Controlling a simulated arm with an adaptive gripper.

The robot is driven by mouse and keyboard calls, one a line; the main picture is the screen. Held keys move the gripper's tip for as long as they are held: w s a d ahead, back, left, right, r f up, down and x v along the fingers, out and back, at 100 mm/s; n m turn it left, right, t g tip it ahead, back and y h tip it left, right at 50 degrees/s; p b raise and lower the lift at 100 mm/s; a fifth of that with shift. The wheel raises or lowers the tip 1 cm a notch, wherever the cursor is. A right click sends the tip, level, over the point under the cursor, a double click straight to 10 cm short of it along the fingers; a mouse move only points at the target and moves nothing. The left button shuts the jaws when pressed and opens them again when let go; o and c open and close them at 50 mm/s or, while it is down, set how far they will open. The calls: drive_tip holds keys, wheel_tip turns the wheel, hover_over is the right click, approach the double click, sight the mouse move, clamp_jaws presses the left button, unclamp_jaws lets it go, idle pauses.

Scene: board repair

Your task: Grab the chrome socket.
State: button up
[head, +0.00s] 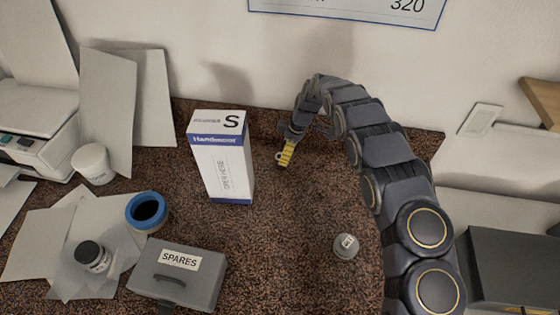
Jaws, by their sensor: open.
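My gripper (285,158) is at the end of the dark arm, low over the brown speckled table, just right of the white box. Its yellow-striped finger part points down and toward the front. The jaws are open, though the gap between them is too small to make out. A small shiny ring-like piece (279,156) shows at the left side of the fingers. It may be the chrome socket, but it is too small to be sure. I cannot tell whether it touches the fingers.
A tall white and blue box (224,170) stands close left of my gripper. A grey SPARES box (178,285), a blue-rimmed cup (147,210) and papers (35,235) are at left. The table's middle is clear.

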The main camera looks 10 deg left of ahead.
sight(280, 156)
drive_tip(key=x, duration=0.6)
drive_tip(key=shift+a, duration=0.3)
clamp_jaws()
